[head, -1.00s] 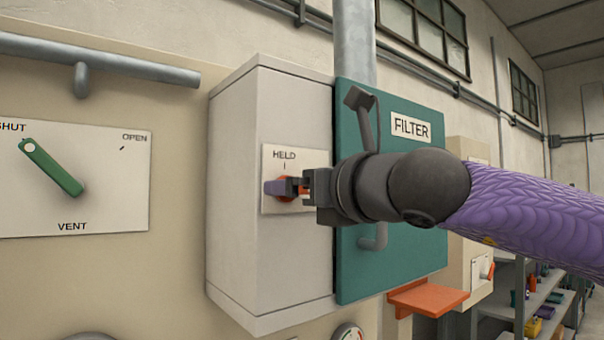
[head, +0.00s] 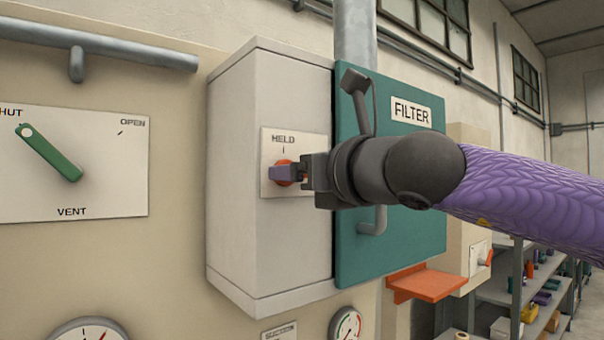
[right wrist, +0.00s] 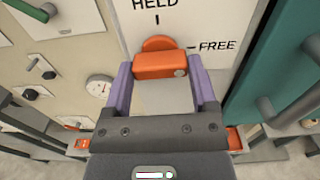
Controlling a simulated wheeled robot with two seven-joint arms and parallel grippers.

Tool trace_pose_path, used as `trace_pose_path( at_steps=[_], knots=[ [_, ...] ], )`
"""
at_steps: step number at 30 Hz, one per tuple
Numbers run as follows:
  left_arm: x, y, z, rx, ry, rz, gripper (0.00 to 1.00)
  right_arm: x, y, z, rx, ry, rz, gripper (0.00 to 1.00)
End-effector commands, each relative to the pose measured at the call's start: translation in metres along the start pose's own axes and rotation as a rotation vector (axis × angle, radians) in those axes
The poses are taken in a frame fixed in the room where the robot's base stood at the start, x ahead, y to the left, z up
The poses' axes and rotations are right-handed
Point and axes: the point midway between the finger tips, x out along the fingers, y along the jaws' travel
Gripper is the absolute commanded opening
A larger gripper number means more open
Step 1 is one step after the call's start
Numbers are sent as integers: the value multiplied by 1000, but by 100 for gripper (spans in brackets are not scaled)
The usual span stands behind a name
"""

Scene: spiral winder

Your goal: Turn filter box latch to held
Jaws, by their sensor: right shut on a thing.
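The filter box (head: 270,100) is a pale cabinet with a teal door marked FILTER. Its orange latch (right wrist: 158,65) sits on a white plate (right wrist: 205,20) with HELD at the top and FREE at the right. In the right wrist view the latch's bar lies crosswise, its pale-dotted end towards the FREE mark. My right gripper (right wrist: 161,78) is shut on the latch, one purple finger at each end of the bar. In the head view the gripper (head: 284,173) hides much of the latch. My left gripper is out of view.
A vent plate with a green lever (head: 50,153) is at the left. The teal door (head: 400,235) with its handle is right beside my right wrist. An orange shelf (head: 426,282) juts out below it, and gauges (head: 346,326) sit along the bottom.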

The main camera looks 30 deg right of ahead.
Motion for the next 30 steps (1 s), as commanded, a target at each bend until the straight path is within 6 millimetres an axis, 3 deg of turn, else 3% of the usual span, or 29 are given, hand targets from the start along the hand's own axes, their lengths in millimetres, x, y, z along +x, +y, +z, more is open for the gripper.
trace_pose_path(
  at_steps=[15, 30],
  knots=[
    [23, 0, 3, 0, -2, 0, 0, 0, 0, -2, -402, 1, -2, 15],
    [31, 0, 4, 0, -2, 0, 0, 0, 0, -1, -877, 3, -1, 15]
  ],
)
